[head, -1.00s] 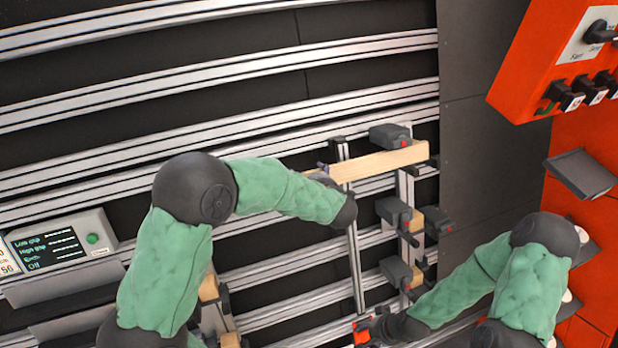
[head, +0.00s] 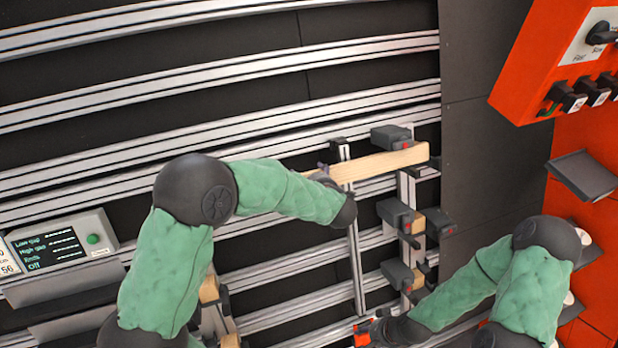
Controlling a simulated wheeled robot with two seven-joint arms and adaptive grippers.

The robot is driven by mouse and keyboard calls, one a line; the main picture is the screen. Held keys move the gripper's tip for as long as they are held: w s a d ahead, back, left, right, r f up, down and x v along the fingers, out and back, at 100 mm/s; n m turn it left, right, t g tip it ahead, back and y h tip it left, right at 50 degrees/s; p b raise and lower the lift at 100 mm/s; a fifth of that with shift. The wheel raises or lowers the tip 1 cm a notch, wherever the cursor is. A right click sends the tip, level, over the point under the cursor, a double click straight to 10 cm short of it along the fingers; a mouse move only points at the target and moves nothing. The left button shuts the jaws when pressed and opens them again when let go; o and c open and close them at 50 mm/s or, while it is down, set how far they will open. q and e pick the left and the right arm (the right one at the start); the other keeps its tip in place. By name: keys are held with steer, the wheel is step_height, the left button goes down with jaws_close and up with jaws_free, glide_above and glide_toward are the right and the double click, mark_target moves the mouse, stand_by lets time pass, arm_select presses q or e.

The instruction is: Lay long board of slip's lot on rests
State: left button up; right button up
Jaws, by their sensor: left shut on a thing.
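A long pale wooden board (head: 385,164) lies across the upper middle of the head view, its right end by a grey clamp block (head: 391,137). My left gripper (head: 322,172) is at the board's left part and shut on it; my own forearm hides much of the jaws and the board's left stretch. My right gripper (head: 366,332) is low in the picture, near the foot of a thin upright rail, apart from the board. Its fingers are small and partly hidden, so its opening is unclear. I cannot tell whether the board rests on its supports.
Grey clamp blocks (head: 395,213) line an upright right of centre. Metal rails (head: 220,80) cross the dark back panel. A small display box (head: 62,243) is at left. An orange control cabinet (head: 545,60) with knobs and a dark tray (head: 583,175) stands at right.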

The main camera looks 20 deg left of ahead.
arm_select(q)
steer(key=shift+s+d+f, duration=0.1)
steer(key=shift+f, duration=0.05)
stand_by(0.6)
steer(key=o, duration=1.5)
steer(key=shift+s+f, duration=0.1)
steer(key=shift+f, duration=0.05)
steer(key=v, duration=1.2)
